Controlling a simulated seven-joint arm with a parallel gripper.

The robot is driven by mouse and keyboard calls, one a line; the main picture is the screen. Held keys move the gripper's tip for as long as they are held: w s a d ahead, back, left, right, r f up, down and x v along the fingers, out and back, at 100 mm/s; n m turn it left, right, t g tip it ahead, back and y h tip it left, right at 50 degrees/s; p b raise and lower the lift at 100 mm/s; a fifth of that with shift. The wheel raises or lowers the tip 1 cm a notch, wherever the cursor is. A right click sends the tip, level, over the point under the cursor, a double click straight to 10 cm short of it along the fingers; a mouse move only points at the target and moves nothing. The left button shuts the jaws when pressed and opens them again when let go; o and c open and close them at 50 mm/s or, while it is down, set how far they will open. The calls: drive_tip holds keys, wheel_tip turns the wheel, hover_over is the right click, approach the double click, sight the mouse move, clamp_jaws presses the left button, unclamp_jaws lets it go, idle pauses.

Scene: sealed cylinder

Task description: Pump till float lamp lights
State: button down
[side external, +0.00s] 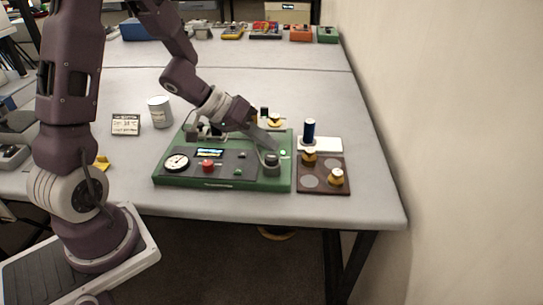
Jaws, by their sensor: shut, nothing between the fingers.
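A green apparatus (222,184) with a dark top panel lies on the table. On it are a round white gauge (177,162), a small lit display (209,153), a red button (207,166) and small green knobs or lamps (239,171). A dark cylinder (272,168) stands at its right front. A bright green spot (283,152), seemingly a lit lamp, shows just beside it; I cannot read any label. My gripper (273,149) is shut and empty, pointing down at the top of the dark cylinder. I cannot tell whether it touches.
A brown tray (322,187) with brass-coloured weights (336,176) is at the right. Behind it a blue cylinder (309,131) stands on a white pad (325,144). The right front table is clear.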

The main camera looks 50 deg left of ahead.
sight(268, 156)
drive_tip(key=shift+r, duration=2.45)
drive_tip(key=shift+w+a+r, duration=0.1)
drive_tip(key=shift+w+r, duration=0.1)
drive_tip(key=shift+r, duration=0.1)
drive_tip(key=s+a+r+t+y, duration=0.2)
drive_tip(key=r+y, duration=0.2)
drive_tip(key=r, duration=0.1)
drive_tip(key=s+a+r+t+y, duration=0.1)
drive_tip(key=s+a+r+y, duration=0.1)
drive_tip(key=a+r+y, duration=0.3)
drive_tip(key=s+d+f+m+g+h, duration=0.1)
drive_tip(key=s+d+g+h, duration=0.1)
drive_tip(key=s+d, duration=0.4)
drive_tip(key=s+d+f+m+g+h, duration=0.1)
drive_tip(key=s+d+g, duration=0.2)
drive_tip(key=s, duration=1)
drive_tip(key=d, duration=0.3)
drive_tip(key=shift+s+h, duration=0.3)
drive_tip(key=shift+h, duration=0.1)
